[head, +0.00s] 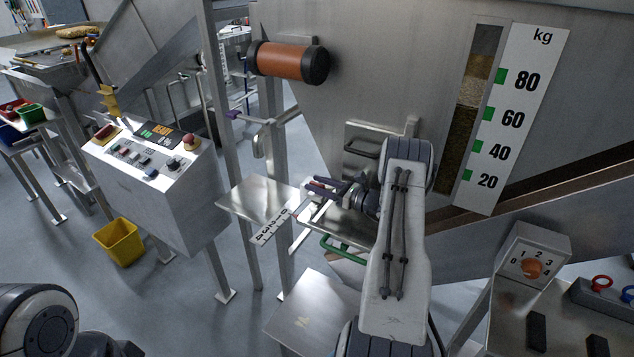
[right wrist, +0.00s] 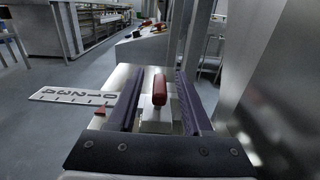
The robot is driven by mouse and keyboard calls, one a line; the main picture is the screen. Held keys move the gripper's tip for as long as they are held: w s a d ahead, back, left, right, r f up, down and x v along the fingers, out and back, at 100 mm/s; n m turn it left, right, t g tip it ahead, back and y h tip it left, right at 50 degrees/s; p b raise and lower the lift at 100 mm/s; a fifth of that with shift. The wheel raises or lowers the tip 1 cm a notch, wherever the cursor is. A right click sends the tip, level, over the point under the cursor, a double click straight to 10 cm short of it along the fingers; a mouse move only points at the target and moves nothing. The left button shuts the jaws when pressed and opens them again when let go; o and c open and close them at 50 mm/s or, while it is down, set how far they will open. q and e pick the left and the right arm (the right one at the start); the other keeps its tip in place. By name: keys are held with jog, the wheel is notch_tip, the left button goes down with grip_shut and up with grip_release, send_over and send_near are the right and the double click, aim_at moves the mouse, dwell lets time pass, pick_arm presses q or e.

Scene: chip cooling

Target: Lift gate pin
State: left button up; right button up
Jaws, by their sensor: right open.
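The gate pin shows in the right wrist view as an upright red grip (right wrist: 159,89) on a pale metal block (right wrist: 157,119). My right gripper (head: 323,188) is open, with one dark purple finger on each side of the red grip. Gaps show between the fingers and the grip, so they look apart from it. In the head view the gripper is at the metal gate plate below the hopper, and the pin is mostly hidden by the fingers. My left gripper is not in view.
A white scale strip (head: 269,228) with numbers sticks out beside the gate. A flat steel plate (head: 258,197) lies left of it. A green handle (head: 344,250) sits below. A steel post (head: 230,130) and a control box (head: 160,185) stand to the left.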

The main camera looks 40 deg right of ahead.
jog(key=shift+w+a, duration=0.1)
jog(key=shift+w, duration=0.1)
grip_shut()
dwell(1.3)
